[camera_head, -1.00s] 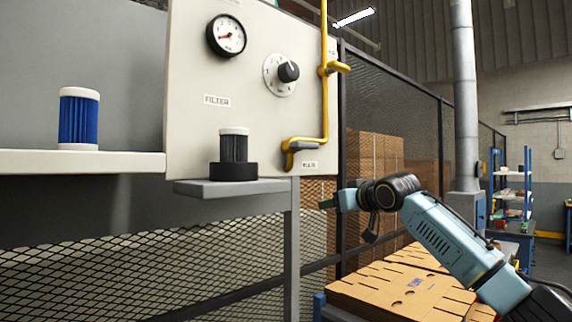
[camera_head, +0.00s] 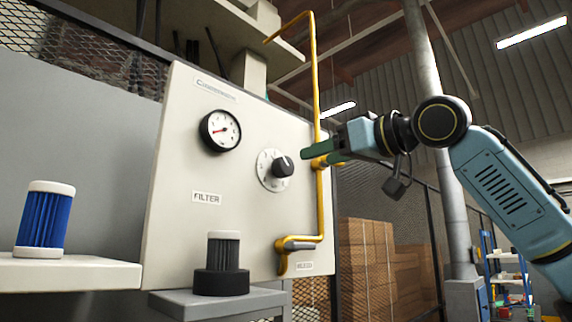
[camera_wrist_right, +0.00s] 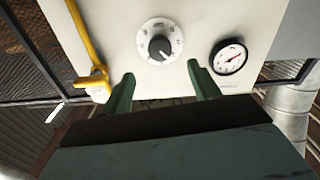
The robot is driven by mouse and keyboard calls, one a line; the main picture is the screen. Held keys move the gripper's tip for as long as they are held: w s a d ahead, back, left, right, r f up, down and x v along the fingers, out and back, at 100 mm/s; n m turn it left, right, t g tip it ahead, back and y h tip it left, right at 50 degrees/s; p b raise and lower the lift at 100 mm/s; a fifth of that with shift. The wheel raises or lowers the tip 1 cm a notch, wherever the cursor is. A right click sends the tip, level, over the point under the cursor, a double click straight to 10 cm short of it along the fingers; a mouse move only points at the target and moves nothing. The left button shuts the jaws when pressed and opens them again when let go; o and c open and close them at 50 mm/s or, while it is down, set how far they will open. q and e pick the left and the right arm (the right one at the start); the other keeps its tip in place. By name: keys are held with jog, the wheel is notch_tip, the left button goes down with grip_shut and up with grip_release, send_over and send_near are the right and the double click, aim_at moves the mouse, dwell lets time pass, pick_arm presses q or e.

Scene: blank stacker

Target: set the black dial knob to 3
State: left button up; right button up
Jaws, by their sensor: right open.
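The black dial knob (camera_head: 283,167) sits on a round white scale plate (camera_head: 266,181) on the cream panel. In the right wrist view the knob (camera_wrist_right: 160,46) shows face-on, with the scale marks around it too small to read surely. My right gripper (camera_head: 322,153) is to the right of the knob in the head view, its green fingers pointing at the panel. In the right wrist view its fingers (camera_wrist_right: 163,83) are spread apart and empty, with the knob beyond and between them, not touched. My left gripper is not in view.
A yellow pipe (camera_head: 316,90) runs up the panel's right side, close to my right gripper. A gauge (camera_head: 220,131) is left of the knob. Below are a dark filter (camera_head: 223,250) on a grey shelf and a blue filter (camera_head: 45,220) on a ledge.

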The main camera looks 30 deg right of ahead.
aim_at(288, 166)
jog(key=p+x, duration=0.2)
jog(key=x, duration=0.8)
jog(key=shift+w+a, duration=0.1)
jog(key=shift+w, duration=0.1)
jog(key=c, duration=1)
